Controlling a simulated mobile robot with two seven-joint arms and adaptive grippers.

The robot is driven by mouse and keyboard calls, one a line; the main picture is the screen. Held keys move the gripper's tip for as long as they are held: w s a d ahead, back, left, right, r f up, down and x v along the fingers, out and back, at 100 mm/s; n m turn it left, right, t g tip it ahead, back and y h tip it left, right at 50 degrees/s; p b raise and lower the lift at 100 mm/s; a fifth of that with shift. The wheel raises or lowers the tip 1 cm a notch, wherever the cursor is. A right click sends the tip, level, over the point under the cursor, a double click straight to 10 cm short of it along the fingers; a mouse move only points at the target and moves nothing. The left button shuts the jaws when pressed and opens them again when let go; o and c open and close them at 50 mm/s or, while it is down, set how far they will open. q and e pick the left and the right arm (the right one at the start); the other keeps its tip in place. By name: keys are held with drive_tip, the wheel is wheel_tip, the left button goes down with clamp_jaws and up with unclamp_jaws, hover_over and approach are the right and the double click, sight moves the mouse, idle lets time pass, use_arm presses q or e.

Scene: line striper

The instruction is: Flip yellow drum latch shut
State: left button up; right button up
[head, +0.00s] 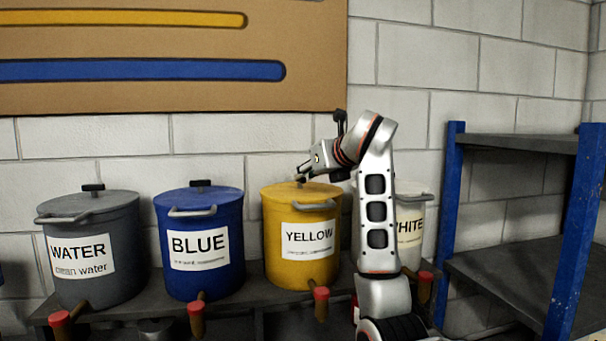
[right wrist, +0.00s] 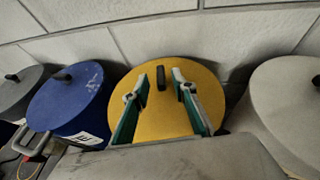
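The yellow drum (head: 280,245) stands on the shelf with its YELLOW label facing me. Its round yellow lid (right wrist: 155,125) is on top, and a black upright piece (right wrist: 161,78) stands on the lid toward the back. A front handle or latch bar (head: 312,206) shows at the drum's rim in the head view; whether it is latched I cannot tell. My right gripper (head: 304,174) is over the lid. In the right wrist view its two green-and-grey fingers (right wrist: 161,84) are spread apart, with the black piece between or just beyond their tips. Contact is unclear. My left gripper is not in view.
A blue drum (head: 200,250) and a grey water drum (head: 92,250) stand to the left. A white drum (head: 410,235) stands right, partly behind my arm. Red-capped taps (head: 321,294) stick out in front. A blue-posted rack (head: 455,200) is at the right; a block wall is behind.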

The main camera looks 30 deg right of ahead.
sight(306, 188)
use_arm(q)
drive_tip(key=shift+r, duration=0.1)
use_arm(e)
drive_tip(key=shift+x, duration=1.15)
